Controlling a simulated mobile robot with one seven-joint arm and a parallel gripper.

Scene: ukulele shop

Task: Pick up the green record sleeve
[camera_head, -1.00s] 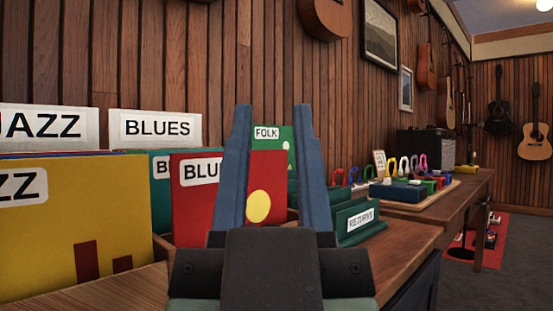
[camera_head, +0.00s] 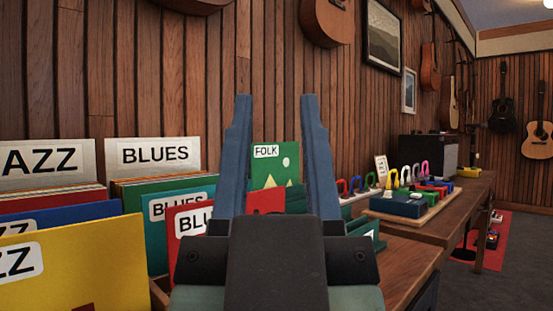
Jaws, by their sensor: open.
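A green record sleeve (camera_head: 276,166) with a FOLK label, a pale dot and yellow peaks stands upright, seen between the fingers of my gripper (camera_head: 273,104). My gripper is open, with its blue fingers pointing up and forward and nothing between them touching. The FOLK sleeve appears beyond the fingers; its lower part is hidden behind a red sleeve (camera_head: 265,201) and my gripper. A second green sleeve (camera_head: 157,238), teal-green and labelled BLUES, stands upright at left, partly behind a red BLUES sleeve (camera_head: 185,250).
Yellow (camera_head: 95,270) and blue (camera_head: 70,214) JAZZ sleeves stand at left, before white JAZZ (camera_head: 45,160) and BLUES (camera_head: 152,153) divider cards. At right, a wooden table (camera_head: 455,205) holds a tray of coloured capos and a black amplifier (camera_head: 428,152). Guitars hang on the wall.

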